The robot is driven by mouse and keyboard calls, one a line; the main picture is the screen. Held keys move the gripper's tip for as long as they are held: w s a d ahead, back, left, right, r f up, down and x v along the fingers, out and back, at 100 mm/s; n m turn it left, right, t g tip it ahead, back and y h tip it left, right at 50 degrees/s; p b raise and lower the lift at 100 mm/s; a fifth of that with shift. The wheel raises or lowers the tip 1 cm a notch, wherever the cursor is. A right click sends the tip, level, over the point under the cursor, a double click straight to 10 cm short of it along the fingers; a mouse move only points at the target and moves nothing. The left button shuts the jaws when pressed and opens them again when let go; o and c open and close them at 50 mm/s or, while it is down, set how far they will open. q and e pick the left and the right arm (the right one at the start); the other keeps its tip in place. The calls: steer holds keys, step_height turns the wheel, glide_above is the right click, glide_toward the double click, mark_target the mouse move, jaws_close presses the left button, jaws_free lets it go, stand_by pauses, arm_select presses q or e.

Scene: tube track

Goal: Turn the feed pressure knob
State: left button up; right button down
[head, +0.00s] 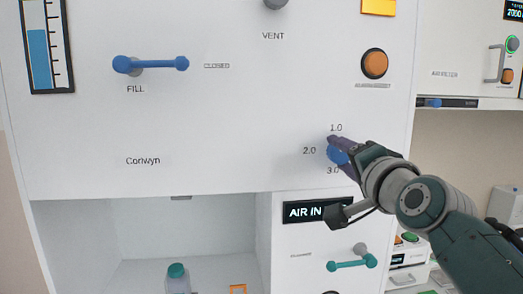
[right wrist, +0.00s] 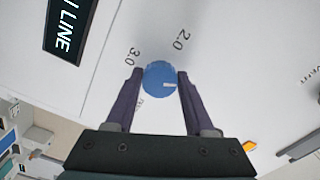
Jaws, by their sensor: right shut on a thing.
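The blue round knob (head: 337,155) is on the white panel, with the marks 1.0, 2.0 and 3.0 around it. My right gripper (head: 342,150) is at the knob, its purple fingers closed on it and hiding part of it. In the right wrist view the knob (right wrist: 160,78) sits between the two fingertips of the gripper (right wrist: 158,84). A pale pointer line on the knob points to the right in that view, below the 2.0 mark. My left gripper is not in view.
A blue FILL lever (head: 150,64) and an orange button (head: 374,64) are higher on the panel. Below are the AIR IN display (head: 303,211), a teal lever (head: 352,263) and an open bay with a green-capped bottle (head: 177,280).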

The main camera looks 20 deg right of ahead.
steer(key=m, duration=0.5)
steer(key=shift+p, duration=0.35)
stand_by(0.4)
steer(key=shift+c, duration=1.3)
jaws_free()
steer(key=shift+s, duration=0.1)
